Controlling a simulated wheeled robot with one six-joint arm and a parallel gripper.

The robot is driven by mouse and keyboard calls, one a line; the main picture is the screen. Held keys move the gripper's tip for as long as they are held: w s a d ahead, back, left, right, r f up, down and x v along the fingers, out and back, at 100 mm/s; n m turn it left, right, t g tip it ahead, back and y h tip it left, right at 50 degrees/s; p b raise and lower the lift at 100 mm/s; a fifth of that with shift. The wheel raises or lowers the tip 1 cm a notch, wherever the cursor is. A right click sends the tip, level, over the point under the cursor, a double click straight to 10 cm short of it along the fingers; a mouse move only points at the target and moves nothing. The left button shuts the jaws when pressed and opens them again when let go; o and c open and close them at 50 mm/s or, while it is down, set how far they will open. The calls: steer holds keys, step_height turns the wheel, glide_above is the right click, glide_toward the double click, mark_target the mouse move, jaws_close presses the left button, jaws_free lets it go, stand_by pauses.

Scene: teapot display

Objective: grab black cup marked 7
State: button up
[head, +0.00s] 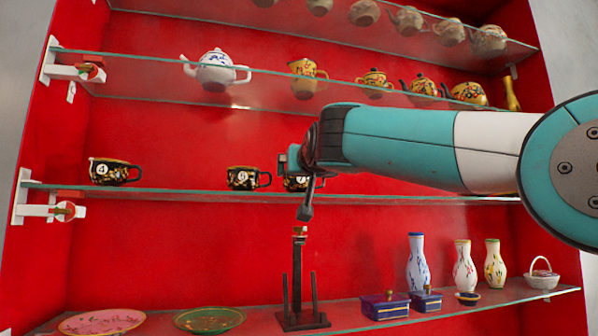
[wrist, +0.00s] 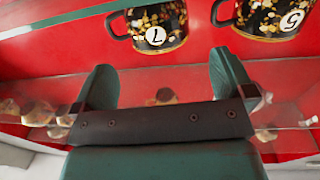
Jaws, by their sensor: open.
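The black cup marked 7 (wrist: 155,28) shows at the top of the wrist view, upside down, with gold speckles and its handle to the left. In the head view, a black cup (head: 297,183) on the middle shelf is mostly hidden behind my gripper (head: 296,168); its number cannot be read there. In the wrist view, my gripper (wrist: 163,66) is open, with its two green fingers apart and nothing between them. The cup is beyond the fingertips, apart from them.
A similar cup marked 5 (head: 243,178) stands close to the left on the glass middle shelf (head: 400,197); another black cup (head: 114,171) is farther left. Teapots (head: 215,70) line the shelf above. Vases (head: 417,262) and a dark stand (head: 300,285) are below.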

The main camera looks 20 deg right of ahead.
mark_target(300, 190)
steer(key=w+p, duration=0.5)
steer(key=w, duration=0.2)
steer(key=shift+d+r+p, duration=0.1)
steer(key=shift+d+p, duration=0.3)
steer(key=c, duration=0.8)
